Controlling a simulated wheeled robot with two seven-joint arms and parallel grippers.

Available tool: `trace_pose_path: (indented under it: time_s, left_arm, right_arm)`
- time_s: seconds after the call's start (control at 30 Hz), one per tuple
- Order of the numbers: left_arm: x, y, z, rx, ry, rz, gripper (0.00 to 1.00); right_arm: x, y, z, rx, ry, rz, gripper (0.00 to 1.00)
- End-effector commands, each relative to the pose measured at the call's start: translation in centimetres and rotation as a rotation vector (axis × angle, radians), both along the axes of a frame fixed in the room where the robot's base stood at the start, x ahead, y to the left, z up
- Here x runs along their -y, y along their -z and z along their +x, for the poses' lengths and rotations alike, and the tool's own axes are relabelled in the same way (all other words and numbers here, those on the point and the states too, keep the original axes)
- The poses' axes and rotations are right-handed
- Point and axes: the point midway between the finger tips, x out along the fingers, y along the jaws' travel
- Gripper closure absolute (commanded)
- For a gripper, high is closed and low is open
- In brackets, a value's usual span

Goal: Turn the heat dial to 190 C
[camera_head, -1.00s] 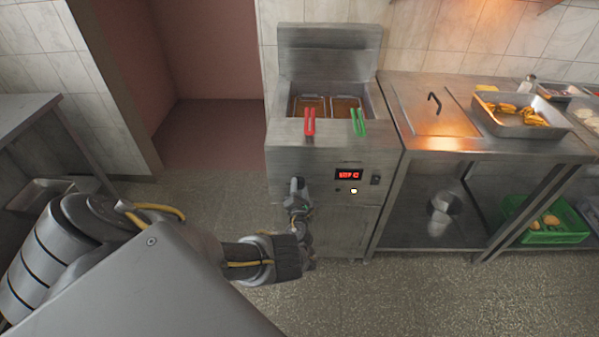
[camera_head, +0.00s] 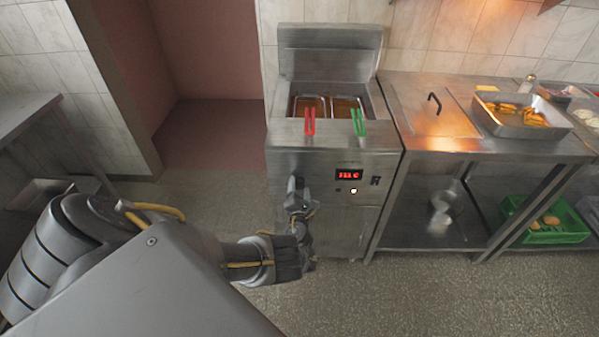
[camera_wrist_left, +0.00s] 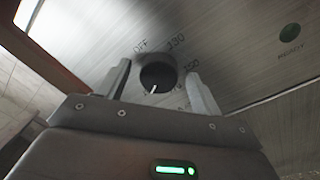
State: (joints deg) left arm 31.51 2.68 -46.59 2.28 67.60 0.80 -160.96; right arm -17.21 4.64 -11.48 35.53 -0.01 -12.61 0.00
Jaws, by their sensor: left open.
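The heat dial (camera_wrist_left: 158,76) is a dark round knob with a white pointer mark, on the steel front of the fryer (camera_head: 290,170). Printed marks around it include OFF and 130; the others are partly hidden or hard to read. In the left wrist view my left gripper (camera_wrist_left: 160,84) is open, with one finger on each side of the dial; I cannot tell whether they touch it. In the head view the left gripper (camera_head: 298,186) is at the fryer's front panel, left of the red display (camera_head: 349,174), whose digits are too small to read surely. My right gripper is not in view.
A red-handled basket (camera_head: 310,122) and a green-handled basket (camera_head: 359,122) hang in the fryer. A steel counter (camera_head: 455,140) with a food tray (camera_head: 497,128) stands to the right. Open floor lies in front.

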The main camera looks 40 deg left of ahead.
Motion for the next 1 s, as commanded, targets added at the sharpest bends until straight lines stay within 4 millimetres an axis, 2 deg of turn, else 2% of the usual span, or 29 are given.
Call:
trace_pose_path:
  time_s: [0.17,0.3,0.53,0.7,1.0]
  left_arm:
    - [1.5,-0.1,-1.8,-0.004,0.001,-0.002,0.35]
    - [3.3,0.1,-4.0,-0.004,0.002,-0.003,0.35]
    - [5.8,0.5,-7.1,-0.003,0.0,-0.002,0.35]
    - [6.6,0.7,-8.1,-0.002,0.0,-0.001,0.35]
    - [6.8,0.7,-8.3,-0.001,0.0,-0.001,0.35]
  right_arm:
    - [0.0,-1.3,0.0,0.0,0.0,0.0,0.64]
    - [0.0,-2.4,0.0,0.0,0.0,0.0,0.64]
    - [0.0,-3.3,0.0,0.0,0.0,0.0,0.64]
    - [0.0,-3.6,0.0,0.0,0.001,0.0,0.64]
    - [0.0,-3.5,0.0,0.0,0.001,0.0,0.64]
